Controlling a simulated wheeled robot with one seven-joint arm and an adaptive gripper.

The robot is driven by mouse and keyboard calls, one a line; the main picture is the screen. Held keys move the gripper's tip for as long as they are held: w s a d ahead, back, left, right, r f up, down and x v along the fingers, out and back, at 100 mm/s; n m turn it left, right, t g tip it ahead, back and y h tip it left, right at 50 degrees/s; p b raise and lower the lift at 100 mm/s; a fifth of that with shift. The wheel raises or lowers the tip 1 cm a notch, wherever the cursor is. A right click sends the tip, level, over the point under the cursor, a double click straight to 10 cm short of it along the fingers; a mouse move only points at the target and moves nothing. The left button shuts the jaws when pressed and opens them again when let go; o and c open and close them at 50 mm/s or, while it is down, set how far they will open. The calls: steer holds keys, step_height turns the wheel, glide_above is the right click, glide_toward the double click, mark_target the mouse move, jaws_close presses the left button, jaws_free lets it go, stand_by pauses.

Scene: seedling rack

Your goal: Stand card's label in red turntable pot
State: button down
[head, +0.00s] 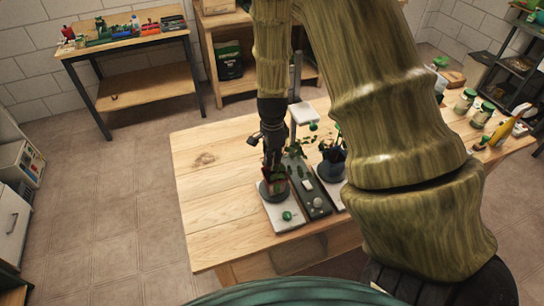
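My gripper (272,163) points straight down over the left part of the wooden table. Its fingertips are at or just above a small reddish pot (276,182) with green leaves around it. The pot stands on a dark round turntable (264,192) on a pale base (279,215). The fingers are small and dark and merge with the pot and leaves, so I cannot tell whether they are shut or hold anything. I cannot make out a label or a card with certainty.
Right of the pot are a dark grey panel (312,201) and a dark pot (332,168) with a plant. A post with a white plate (302,113) stands behind. My arm hides the table's middle. The table's front-left wood (215,225) is bare. Jars (464,101) stand far right.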

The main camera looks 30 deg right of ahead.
mark_target(273, 171)
steer(key=shift+f+b, duration=0.55)
steer(key=shift+f, duration=0.85)
steer(key=shift+s+a+f, duration=0.1)
steer(key=shift+s, duration=0.05)
steer(key=shift+s+f, duration=0.15)
steer(key=c, duration=1.6)
jaws_free()
steer(key=shift+s+a+f, duration=0.1)
steer(key=shift+o, duration=0.2)
steer(key=r, duration=1.2)
steer(key=shift+w+r, duration=0.3)
steer(key=shift+w, duration=0.05)
